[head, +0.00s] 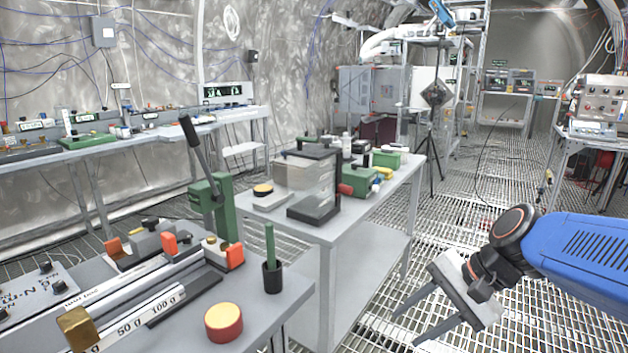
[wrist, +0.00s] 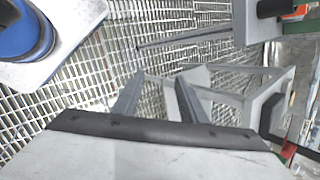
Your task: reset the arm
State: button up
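My gripper (head: 406,328) is at the lower right of the head view, at the end of my blue arm (head: 590,255). Its two grey fingers are spread apart, point to the lower left, and hold nothing. They are over the grated floor, to the right of the middle table. In the wrist view the fingers (wrist: 159,80) also stand apart, with grating and grey table legs beyond them.
The middle table (head: 345,225) carries a clear box (head: 303,180) and green devices. The near bench (head: 255,315) holds a red-yellow knob (head: 224,321) and a green lever press (head: 212,200). Open grated floor (head: 480,205) lies beyond my gripper. A tripod (head: 432,145) stands farther back.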

jog(key=s+d+f+n+t+h, duration=0.2)
jog(key=s+d+n+h, duration=0.4)
jog(key=s+d+n, duration=0.2)
jog(key=shift+d+n, duration=0.8)
jog(key=shift+n, duration=0.3)
jog(key=shift+c, duration=0.6)
dwell(1.5)
